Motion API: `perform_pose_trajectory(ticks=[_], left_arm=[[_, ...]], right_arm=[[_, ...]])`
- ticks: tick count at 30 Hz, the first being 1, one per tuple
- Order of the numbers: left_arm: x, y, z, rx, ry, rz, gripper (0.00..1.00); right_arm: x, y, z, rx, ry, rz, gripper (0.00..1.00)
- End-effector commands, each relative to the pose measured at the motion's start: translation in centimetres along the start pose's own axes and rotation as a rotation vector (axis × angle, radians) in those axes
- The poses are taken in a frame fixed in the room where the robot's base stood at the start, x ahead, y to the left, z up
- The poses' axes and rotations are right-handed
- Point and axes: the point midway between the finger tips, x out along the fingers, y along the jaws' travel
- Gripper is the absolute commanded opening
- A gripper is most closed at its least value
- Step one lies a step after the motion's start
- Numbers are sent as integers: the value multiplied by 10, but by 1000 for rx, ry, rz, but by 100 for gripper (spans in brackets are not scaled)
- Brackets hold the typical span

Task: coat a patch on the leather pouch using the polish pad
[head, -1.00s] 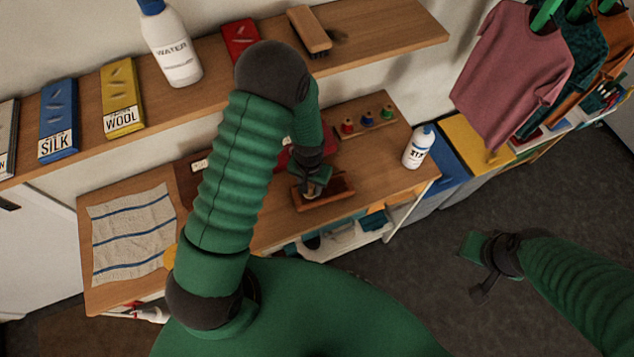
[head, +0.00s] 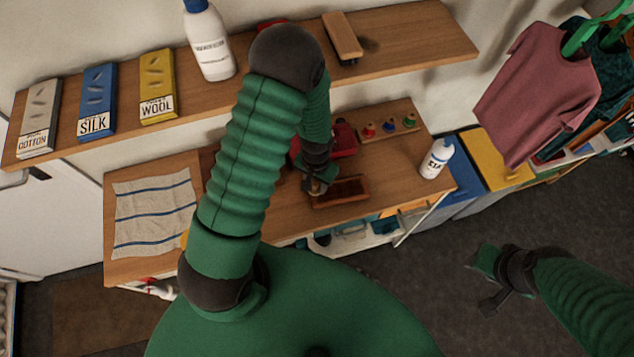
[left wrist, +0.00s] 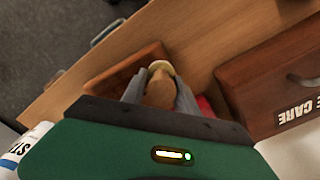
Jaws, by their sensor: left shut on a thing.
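My left gripper (head: 318,188) is shut on a small tan wooden piece, apparently the polish pad. In the left wrist view the pad (left wrist: 160,92) shows between the grey fingers, with a pale round rim at its far end. It is above or beside the left end of a shallow brown wooden tray (head: 352,180) with a dark inside; contact cannot be told. A red object (head: 343,138), possibly the leather pouch, lies behind the gripper, partly hidden by my arm. My right gripper (head: 490,277) hangs over the floor at the right; its jaws are unclear.
A brown box lettered CARE (left wrist: 280,90) stands beside the gripper. A rack of colored spools (head: 390,127) and a white bottle (head: 436,160) stand right on the bench. A striped cloth (head: 155,212) lies left. A shelf (head: 420,45) hangs above.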

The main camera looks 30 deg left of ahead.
Motion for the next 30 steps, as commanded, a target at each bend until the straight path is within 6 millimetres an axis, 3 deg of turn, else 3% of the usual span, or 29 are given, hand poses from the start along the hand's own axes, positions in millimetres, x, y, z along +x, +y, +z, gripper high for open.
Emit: perform_pose_trajectory(ticks=[1,5,14,24,30], left_arm=[[-12,0,0,0,0,0,0],[-26,0,0,0,0,0,0],[-26,0,-1,0,0,0,0],[-58,0,-1,0,2,0,0],[-56,0,-1,0,1,0,0]], right_arm=[[-11,0,-2,0,0,0,36],[-22,0,-5,0,0,0,36],[-21,0,-5,0,0,0,36],[-47,0,-11,0,0,0,36],[-45,0,-11,0,0,0,36]])
